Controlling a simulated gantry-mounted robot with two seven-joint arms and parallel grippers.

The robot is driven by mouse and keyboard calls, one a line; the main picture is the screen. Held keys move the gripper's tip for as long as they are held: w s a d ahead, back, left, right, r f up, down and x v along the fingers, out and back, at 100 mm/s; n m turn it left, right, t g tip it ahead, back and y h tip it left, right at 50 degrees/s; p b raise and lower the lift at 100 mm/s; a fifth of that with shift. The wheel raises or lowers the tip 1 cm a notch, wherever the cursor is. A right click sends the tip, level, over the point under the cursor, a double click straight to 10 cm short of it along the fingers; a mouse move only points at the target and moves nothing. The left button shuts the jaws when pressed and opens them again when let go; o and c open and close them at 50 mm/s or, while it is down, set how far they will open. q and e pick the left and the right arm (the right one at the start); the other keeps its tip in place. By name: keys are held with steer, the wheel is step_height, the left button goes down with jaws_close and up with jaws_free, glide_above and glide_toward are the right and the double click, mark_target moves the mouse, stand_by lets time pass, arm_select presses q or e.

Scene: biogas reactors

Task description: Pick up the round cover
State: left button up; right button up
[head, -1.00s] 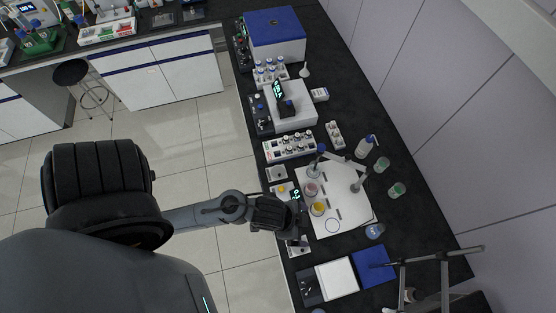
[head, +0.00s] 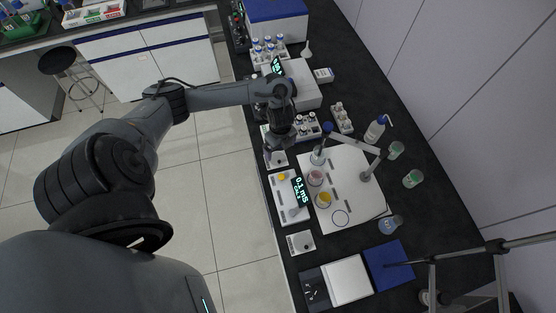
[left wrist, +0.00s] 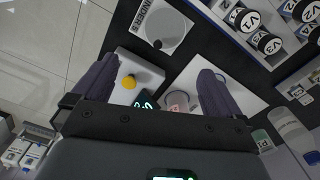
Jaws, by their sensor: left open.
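A pale, flat, round disc with a small dark knob, which looks like the round cover (left wrist: 169,24), lies on a white plate with black lettering at the top of the left wrist view. In the head view a similar small white plate (head: 277,163) lies just below my left gripper (head: 270,150), partly hidden by it. Another white plate with a round piece and dark knob (head: 301,242) lies nearer the front. My left gripper, also in the left wrist view (left wrist: 160,88), is open and empty, its fingers pointing down. The disc is beyond the fingertips, not between them. My right gripper is not seen.
A meter with a lit display (head: 300,192) and yellow knob is beside the plate. A white mat (head: 349,211) holds small beakers and a jointed stand (head: 366,175). Rows of vials (head: 306,125) and bottles crowd the bench behind. Floor lies left of the bench edge.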

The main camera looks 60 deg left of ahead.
mark_target(281, 159)
arm_select(q)
steer(key=shift+w+d+f+b, duration=0.15)
steer(key=shift+f+b, duration=0.1)
steer(key=shift+f, duration=2.25)
steer(key=shift+w+a+f+b, duration=0.1)
steer(key=shift+f+b, duration=0.1)
steer(key=shift+f, duration=2.3)
steer(key=shift+c, duration=0.3)
steer(key=shift+r, duration=0.1)
steer(key=c, duration=1.1)
